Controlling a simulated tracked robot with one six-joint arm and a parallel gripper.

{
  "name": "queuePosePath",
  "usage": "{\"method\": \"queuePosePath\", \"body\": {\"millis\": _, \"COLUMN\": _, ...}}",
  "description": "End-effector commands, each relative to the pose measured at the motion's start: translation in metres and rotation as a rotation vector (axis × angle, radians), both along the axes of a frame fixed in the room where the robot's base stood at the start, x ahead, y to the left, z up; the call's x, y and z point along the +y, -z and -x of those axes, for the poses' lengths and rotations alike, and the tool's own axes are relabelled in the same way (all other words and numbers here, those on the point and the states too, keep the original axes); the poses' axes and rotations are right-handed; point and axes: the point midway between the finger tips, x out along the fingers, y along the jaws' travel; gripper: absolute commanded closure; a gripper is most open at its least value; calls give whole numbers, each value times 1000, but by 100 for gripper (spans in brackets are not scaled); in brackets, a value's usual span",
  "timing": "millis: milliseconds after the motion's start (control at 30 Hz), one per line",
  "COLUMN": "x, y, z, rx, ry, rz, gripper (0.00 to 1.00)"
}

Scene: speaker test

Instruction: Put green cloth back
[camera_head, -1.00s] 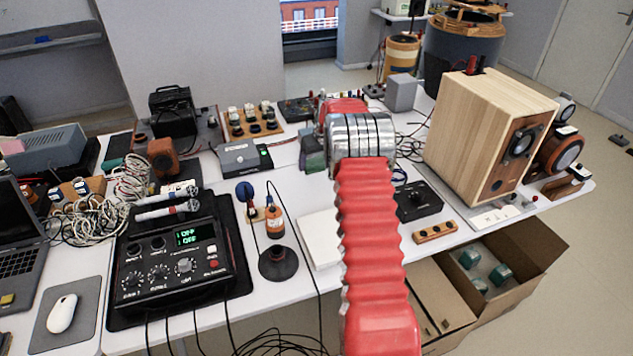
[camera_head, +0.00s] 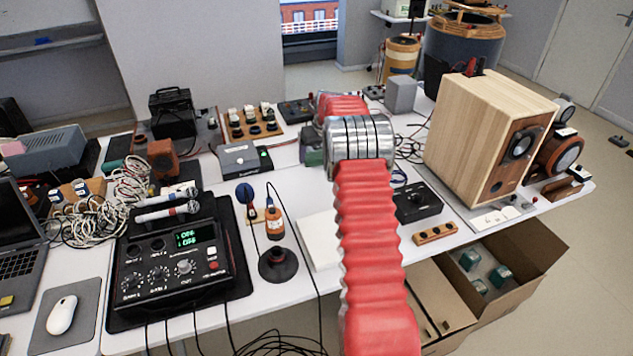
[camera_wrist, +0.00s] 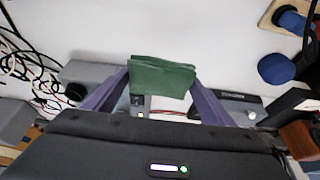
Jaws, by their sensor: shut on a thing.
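The green cloth (camera_wrist: 162,77) shows in the wrist view between the two purple-grey fingers of my gripper (camera_wrist: 160,88). My gripper is shut on it, and the cloth looks folded flat. My fingers are hidden behind my red arm in the head view.
A grey box (camera_head: 245,158) stands left of my arm on the white table (camera_head: 185,355). A black mixer (camera_head: 175,265) and tangled cables (camera_head: 95,215) lie to the left. A wooden speaker (camera_head: 470,140) stands to the right. An open carton (camera_head: 535,265) stands below the table edge.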

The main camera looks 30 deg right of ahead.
Motion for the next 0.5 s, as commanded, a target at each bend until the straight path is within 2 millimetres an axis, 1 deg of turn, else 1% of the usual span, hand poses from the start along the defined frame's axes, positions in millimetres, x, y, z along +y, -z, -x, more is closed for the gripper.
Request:
{"method": "queuePosePath", "body": {"millis": 333, "x": 0, "y": 51, "z": 1, "rx": 2, "ry": 0, "rz": 0, "gripper": 44}}
{"method": "queuePosePath", "body": {"millis": 400, "x": 0, "y": 57, "z": 1, "rx": 2, "ry": 1, "rz": -1, "gripper": 44}}
{"method": "queuePosePath", "body": {"millis": 500, "x": -1, "y": 61, "z": 0, "rx": 0, "ry": 1, "rz": 0, "gripper": 44}}
